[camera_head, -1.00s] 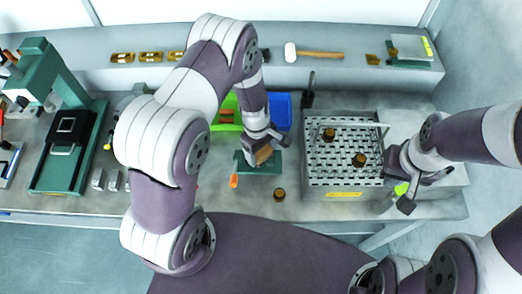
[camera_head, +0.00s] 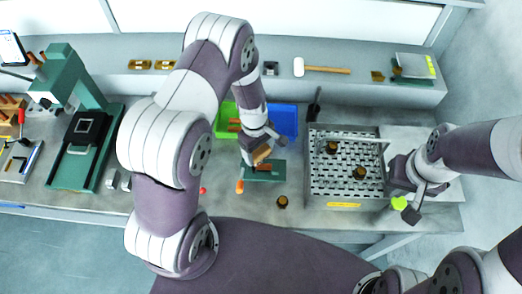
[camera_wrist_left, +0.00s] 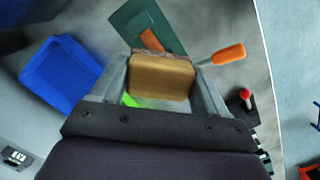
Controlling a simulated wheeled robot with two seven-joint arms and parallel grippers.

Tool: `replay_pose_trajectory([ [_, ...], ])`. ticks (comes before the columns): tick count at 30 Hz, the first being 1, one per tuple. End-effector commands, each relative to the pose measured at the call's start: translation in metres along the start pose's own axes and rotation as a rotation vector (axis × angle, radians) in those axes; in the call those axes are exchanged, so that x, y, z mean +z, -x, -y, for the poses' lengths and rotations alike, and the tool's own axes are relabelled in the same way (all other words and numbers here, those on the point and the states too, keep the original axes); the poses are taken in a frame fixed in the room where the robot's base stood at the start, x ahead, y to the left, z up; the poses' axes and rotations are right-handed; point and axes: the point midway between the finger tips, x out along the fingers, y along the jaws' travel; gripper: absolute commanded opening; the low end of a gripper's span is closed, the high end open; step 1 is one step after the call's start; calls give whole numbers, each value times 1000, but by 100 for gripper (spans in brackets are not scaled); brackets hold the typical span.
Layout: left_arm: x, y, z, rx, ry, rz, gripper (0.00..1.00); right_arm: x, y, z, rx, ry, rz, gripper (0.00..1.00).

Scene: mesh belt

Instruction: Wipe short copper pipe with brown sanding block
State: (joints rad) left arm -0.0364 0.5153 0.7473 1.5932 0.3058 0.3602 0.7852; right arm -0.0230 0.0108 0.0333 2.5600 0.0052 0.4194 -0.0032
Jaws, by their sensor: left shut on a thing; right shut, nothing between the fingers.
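My left gripper (camera_head: 258,154) is shut on the brown sanding block (camera_wrist_left: 162,76), whose broad face fills the space between the fingers in the left wrist view. The block also shows in the head view (camera_head: 261,155). A copper-coloured piece, apparently the short copper pipe (camera_wrist_left: 151,39), lies on a dark green fixture (camera_wrist_left: 128,22) just beyond the block. The block partly hides it, and I cannot tell whether they touch. The fixture also shows in the head view (camera_head: 276,172). My right gripper (camera_head: 408,207) is shut and empty at the right, beside the perforated mesh tray.
An orange-handled tool (camera_wrist_left: 228,54) lies beside the fixture. A blue bin (camera_head: 284,120) and a green bin (camera_head: 226,122) stand behind. The mesh tray (camera_head: 316,190) holds brown fittings; another fitting (camera_head: 282,202) sits near the front edge. A mallet (camera_head: 325,70) lies on the back shelf.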

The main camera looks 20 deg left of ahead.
Motion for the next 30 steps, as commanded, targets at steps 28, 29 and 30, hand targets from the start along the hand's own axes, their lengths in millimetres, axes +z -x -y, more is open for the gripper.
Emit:
replay_pose_trajectory([
  [28,-2,25,1,0,-3,-1,50,-2,21,0,0,0,0,0],
  [29,-3,24,1,0,-3,-1,50,-2,20,0,0,0,0,0],
  [30,-4,21,1,1,-1,-1,50,-2,17,0,0,0,0,0],
])
